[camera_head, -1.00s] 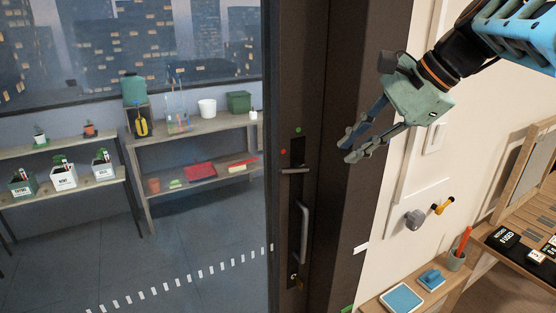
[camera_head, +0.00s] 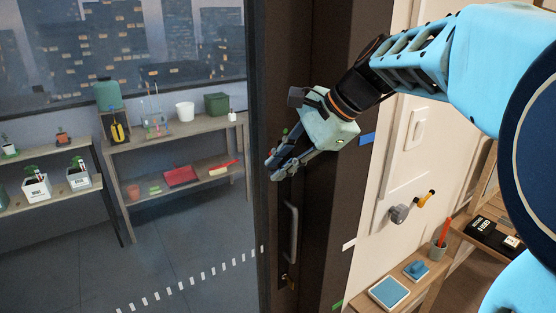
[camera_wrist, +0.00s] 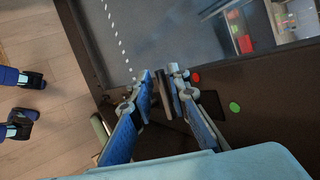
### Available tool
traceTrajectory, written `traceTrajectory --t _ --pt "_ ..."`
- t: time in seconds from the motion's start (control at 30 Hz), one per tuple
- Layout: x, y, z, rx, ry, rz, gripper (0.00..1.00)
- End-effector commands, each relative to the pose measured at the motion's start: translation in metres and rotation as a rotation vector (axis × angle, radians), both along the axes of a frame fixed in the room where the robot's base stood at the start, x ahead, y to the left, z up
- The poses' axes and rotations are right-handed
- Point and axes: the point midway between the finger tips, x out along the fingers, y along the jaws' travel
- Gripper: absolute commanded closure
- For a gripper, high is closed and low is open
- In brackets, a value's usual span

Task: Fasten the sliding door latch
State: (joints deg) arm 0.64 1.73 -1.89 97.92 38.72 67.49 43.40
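The sliding door (camera_head: 262,60) has a dark frame and a large glass pane. The latch is a short grey lever, mostly hidden behind my gripper (camera_head: 274,169) in the head view. In the wrist view the latch lever (camera_wrist: 170,95) appears between the two blue-grey fingers of my gripper (camera_wrist: 164,77). The fingers are apart, with gaps beside the lever; I cannot tell whether either touches it. A red dot (camera_wrist: 196,77) and a green dot (camera_wrist: 234,107) mark the dark frame beside the latch. The door's pull handle (camera_head: 291,232) is below the gripper.
A keyed lock (camera_head: 285,281) sits below the handle. A low wooden shelf (camera_head: 417,290) holds a blue tray and a pen cup. Shelves with pots stand behind the glass.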

Motion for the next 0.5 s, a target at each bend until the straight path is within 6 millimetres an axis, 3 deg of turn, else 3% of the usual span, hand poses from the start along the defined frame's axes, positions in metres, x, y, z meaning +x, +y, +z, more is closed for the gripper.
traceTrajectory --t 0.13,0.47,0.5 --pt "0.0031 0.0069 -0.0100 -0.001 0.001 0.000 0.84" --pt "0.0043 0.0087 -0.0124 -0.001 0.000 -0.001 0.84" --pt "0.0043 0.0087 -0.0124 -0.001 0.000 -0.001 0.88"
